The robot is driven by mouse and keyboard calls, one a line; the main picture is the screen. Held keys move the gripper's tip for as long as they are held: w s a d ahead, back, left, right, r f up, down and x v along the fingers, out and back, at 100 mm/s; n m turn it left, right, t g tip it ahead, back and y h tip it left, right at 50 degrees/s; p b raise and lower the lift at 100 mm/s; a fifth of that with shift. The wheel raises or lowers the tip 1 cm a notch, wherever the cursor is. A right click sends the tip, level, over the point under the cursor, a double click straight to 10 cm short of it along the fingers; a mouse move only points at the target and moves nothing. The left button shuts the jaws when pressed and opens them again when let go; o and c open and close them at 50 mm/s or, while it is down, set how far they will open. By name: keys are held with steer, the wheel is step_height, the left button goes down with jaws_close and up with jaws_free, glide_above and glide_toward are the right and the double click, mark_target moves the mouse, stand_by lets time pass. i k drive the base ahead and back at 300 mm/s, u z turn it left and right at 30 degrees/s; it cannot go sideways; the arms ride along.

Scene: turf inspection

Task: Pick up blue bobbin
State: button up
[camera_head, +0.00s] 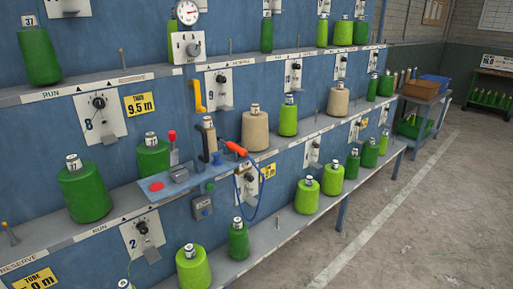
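I see no bobbin that is clearly blue in the head view. The bobbins on the rack's shelves are dark green, such as the large green bobbin (84,197), lime green, such as the lime bobbin (306,199), or beige, such as the beige bobbin (255,131). They stand upright with pale labelled tops. A smaller dark green bobbin (238,242) stands on the lowest shelf. My gripper is not in view.
The blue rack (120,60) spans the left and middle. A control shelf with a red button (157,186) and an orange-handled tool (236,148) juts out. At right, a cart carries a blue bin (435,80). The concrete floor (430,220) is clear.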

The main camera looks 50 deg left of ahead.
mark_target(216, 155)
steer(key=i, duration=0.75)
steer(key=u, duration=3.85)
steer(key=i, duration=0.5)
steer(key=z, duration=0.1)
